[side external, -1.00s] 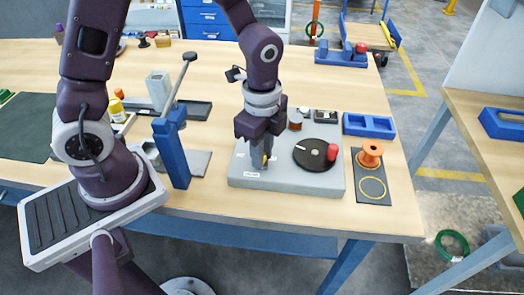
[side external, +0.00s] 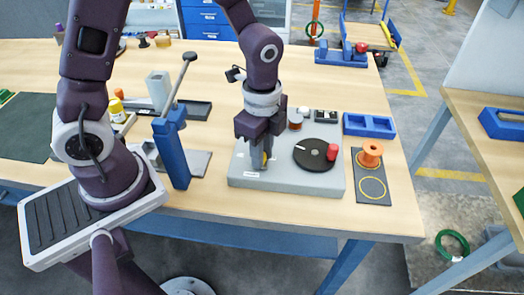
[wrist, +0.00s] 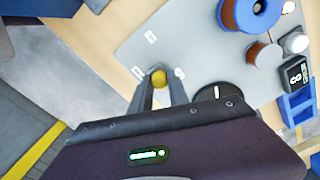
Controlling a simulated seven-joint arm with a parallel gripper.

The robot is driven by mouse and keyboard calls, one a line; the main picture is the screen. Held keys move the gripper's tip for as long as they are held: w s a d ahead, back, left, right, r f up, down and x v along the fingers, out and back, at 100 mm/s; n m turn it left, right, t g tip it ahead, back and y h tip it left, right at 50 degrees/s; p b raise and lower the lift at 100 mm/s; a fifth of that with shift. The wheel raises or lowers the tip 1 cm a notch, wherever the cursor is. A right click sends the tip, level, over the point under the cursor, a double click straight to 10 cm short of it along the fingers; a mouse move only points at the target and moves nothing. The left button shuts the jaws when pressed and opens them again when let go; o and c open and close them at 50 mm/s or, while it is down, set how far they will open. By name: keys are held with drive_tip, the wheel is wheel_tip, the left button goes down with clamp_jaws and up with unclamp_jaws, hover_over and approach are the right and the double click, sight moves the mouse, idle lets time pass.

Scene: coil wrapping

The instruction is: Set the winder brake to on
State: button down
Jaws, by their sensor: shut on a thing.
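The winder's grey base (side external: 300,183) stands on the bench, with a black disc (side external: 313,157) and its red knob (side external: 332,151) on the right part. My gripper (side external: 262,164) reaches down to the left part of the base. In the wrist view a yellow knob (wrist: 158,78), apparently the brake's handle, is between my fingertips (wrist: 160,85), and the jaws are shut on it. Two small white labels, one farther (wrist: 151,37) and one nearer (wrist: 137,72), lie on the base by the knob. Their text is too small to read. The brake's lower part is hidden.
A blue tray (side external: 369,124) and a dark mat (side external: 373,196) with an orange spool (side external: 370,153) are right of the base. A blue post with a lever (side external: 172,150) stands to the left. The bench's front edge is close to the base.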

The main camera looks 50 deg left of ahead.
sight(246, 164)
idle(0.4)
drive_tip(key=shift+s+a, duration=1.25)
drive_tip(key=shift+a, duration=0.05)
drive_tip(key=c, duration=1.3)
unclamp_jaws()
drive_tip(key=shift+o, duration=0.2)
wheel_tip(246, 164, up, 7)
drive_tip(key=shift+r, duration=0.15)
